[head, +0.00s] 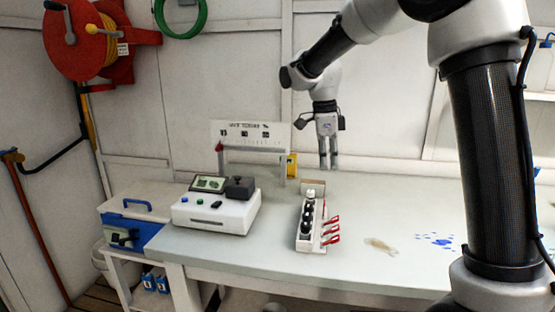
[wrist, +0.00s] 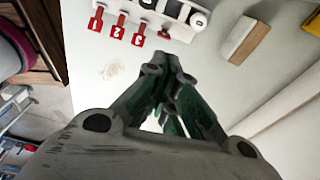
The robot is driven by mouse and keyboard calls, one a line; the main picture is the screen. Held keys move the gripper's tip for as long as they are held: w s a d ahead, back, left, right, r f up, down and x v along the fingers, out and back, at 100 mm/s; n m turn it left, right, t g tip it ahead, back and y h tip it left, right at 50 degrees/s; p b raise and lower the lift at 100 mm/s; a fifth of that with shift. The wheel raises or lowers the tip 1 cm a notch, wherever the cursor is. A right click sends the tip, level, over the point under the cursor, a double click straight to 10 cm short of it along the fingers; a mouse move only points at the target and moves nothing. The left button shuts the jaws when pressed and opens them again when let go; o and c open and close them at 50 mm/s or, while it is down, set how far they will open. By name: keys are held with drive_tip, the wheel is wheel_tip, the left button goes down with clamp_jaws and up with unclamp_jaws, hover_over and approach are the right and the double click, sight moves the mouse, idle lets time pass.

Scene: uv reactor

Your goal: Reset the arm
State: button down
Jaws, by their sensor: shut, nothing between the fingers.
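My gripper (head: 328,166) hangs above the back of the bench, fingers pointing down, close to the back wall. Its fingers are together with nothing between them. In the wrist view the closed fingers (wrist: 168,68) point toward the bench top. My arm reaches in from the right side of the head view and bends down to the gripper. The gripper is apart from everything on the bench. A white rack (head: 303,238) with black-capped vials and red numbered tags stands below and in front of it; the rack also shows at the top of the wrist view (wrist: 172,22).
A white reactor box (head: 216,212) with a small screen stands left of the rack. A blue-and-white cooler (head: 130,232) is at the far left. A brown-and-white block (wrist: 248,40) lies near the rack. The bench's right part has a tan stain and blue spots (head: 440,241).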

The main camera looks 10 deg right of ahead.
drive_tip(key=s+d+n+t, duration=0.1)
drive_tip(key=s+d+n, duration=0.3)
drive_tip(key=s+n, duration=0.3)
drive_tip(key=s+d+r+n+t+y, duration=0.1)
drive_tip(key=s+d+n+t, duration=0.1)
drive_tip(key=s+d+n, duration=0.2)
drive_tip(key=s+d+r+n+t, duration=0.1)
drive_tip(key=s+d+n, duration=0.3)
drive_tip(key=s+n, duration=0.6)
drive_tip(key=s, duration=0.7)
drive_tip(key=shift+s+d+r+t+y, duration=0.2)
drive_tip(key=shift+s+d+t+y, duration=0.1)
drive_tip(key=shift+d+t, duration=0.1)
